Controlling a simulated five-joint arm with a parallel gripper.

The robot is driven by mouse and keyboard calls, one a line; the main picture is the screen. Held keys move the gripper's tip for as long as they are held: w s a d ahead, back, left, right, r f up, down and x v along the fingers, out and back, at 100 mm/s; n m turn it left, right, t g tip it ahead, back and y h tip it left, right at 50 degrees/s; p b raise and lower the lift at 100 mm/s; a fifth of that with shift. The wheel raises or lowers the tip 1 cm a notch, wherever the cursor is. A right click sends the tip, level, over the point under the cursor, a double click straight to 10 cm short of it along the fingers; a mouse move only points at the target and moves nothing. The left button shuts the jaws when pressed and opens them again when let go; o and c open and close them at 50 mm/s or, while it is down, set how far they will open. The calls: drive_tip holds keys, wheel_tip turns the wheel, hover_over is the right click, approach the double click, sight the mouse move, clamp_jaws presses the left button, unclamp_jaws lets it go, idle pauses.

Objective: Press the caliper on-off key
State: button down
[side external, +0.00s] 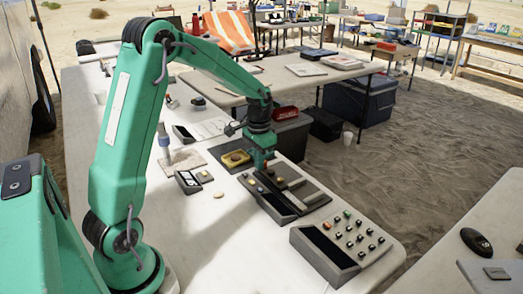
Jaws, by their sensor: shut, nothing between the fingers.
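My green gripper (263,168) points down over the far left end of a dark flat unit (310,196) on the white table. Its fingers look closed and empty. The unit carries silver bars and a dark screen-like panel (274,207), and looks like the caliper. The fingertips are at or just above small pieces at its far end; I cannot tell whether they touch. The on-off key cannot be made out at this size and may be hidden by the fingers.
A grey console (340,248) with several keys stands at the near right. A dark tray with a yellow piece (236,158) lies behind my gripper to the left. A small display box (188,182) and a tan disc (219,195) lie left. Bare table (215,255) shows in front.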

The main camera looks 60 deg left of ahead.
drive_tip(key=shift+r, duration=2.35)
drive_tip(key=s+d+r+t, duration=0.3)
drive_tip(key=s+d+r, duration=0.6)
drive_tip(key=s+d+t, duration=0.2)
drive_tip(key=s+d, duration=0.3)
drive_tip(key=s, duration=0.5)
drive_tip(key=shift+s+d+r, duration=0.2)
drive_tip(key=shift+d, duration=0.1)
